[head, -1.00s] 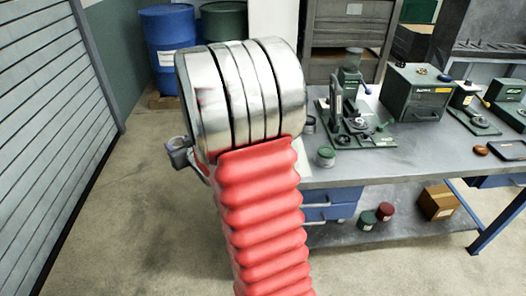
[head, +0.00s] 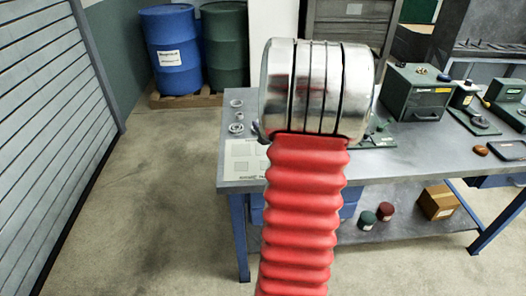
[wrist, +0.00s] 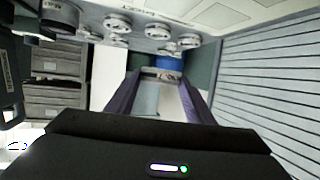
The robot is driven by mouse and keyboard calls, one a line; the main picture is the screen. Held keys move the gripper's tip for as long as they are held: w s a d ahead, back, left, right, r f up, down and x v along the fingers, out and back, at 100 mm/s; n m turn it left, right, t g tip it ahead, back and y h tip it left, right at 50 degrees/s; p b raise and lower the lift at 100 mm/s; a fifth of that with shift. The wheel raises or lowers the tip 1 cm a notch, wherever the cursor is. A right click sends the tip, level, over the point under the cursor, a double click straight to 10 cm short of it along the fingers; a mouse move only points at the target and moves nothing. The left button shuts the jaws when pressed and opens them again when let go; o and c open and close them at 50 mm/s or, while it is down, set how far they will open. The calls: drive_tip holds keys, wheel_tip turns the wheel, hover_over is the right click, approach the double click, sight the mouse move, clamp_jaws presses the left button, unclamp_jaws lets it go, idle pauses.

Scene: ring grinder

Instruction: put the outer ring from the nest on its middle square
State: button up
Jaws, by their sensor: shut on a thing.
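My gripper (wrist: 160,76) is at the middle of the wrist view, its two dark fingers shut on a small metallic part, which looks like the outer ring (wrist: 161,74) seen edge-on. The head view hides the gripper behind my arm. A pale mat (head: 232,174) with grey squares lies at the table's left end, partly covered by my arm. The mat also shows at the top of the wrist view, with one square (wrist: 220,15) fully in sight. The held ring is apart from the mat. I cannot tell which part of the nest remains where.
Several metal rings stand on the table, some at its far left corner (head: 237,127) and in a row in the wrist view (wrist: 158,31). A green box (head: 417,95) and small devices occupy the table's right. Blue and green drums (head: 172,50) stand behind.

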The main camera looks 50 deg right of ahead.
drive_tip(key=shift+f, duration=0.1)
drive_tip(key=shift+f, duration=2.8)
drive_tip(key=shift+f, duration=2.05)
drive_tip(key=shift+f, duration=0.2)
drive_tip(key=o, duration=1.1)
drive_tip(key=shift+r, duration=0.1)
